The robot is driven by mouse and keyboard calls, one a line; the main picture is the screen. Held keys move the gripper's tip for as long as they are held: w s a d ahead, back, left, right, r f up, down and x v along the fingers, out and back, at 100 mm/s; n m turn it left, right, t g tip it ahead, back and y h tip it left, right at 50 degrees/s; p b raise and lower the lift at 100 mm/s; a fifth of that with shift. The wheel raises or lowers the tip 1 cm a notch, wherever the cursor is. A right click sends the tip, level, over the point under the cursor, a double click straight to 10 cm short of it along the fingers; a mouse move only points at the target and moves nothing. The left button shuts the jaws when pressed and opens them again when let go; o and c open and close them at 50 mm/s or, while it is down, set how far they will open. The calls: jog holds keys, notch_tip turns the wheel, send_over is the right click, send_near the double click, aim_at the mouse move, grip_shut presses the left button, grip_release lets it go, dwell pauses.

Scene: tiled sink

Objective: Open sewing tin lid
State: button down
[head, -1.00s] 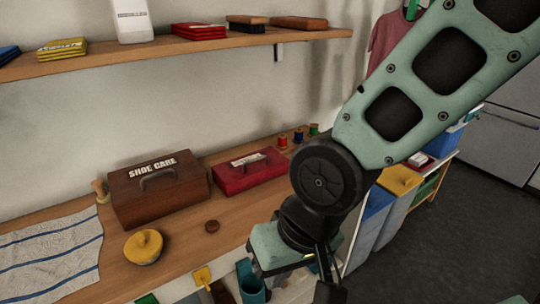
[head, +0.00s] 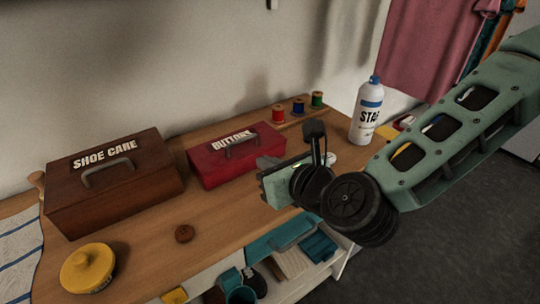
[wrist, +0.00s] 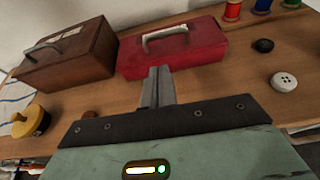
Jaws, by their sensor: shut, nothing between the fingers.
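The red tin (head: 237,160) with a grey handle on its lid sits on the wooden counter, its lid closed. Its label appears to read "BUTTONS", partly covered by the handle. In the wrist view the red tin (wrist: 172,58) lies just beyond the fingers, with its handle upright on the lid. My gripper (head: 264,162) is at the tin's right front in the head view. In the wrist view my gripper (wrist: 158,74) has its fingers together, empty, pointing at the tin's front. I cannot tell whether the fingertips touch it.
A brown shoe-care box (head: 112,182) stands left of the tin. A yellow round container (head: 88,270) and a brown button (head: 184,234) lie in front. Black (wrist: 263,45) and white (wrist: 284,82) buttons lie right.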

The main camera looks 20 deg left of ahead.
jog(key=p+x, duration=0.1)
jog(key=x, duration=0.8)
jog(key=shift+a, duration=0.1)
jog(key=shift+r+p, duration=0.1)
jog(key=shift+p, duration=0.25)
jog(key=shift+r+h+p, duration=0.25)
jog(key=shift+h+p, duration=0.05)
jog(key=shift+p, duration=0.3)
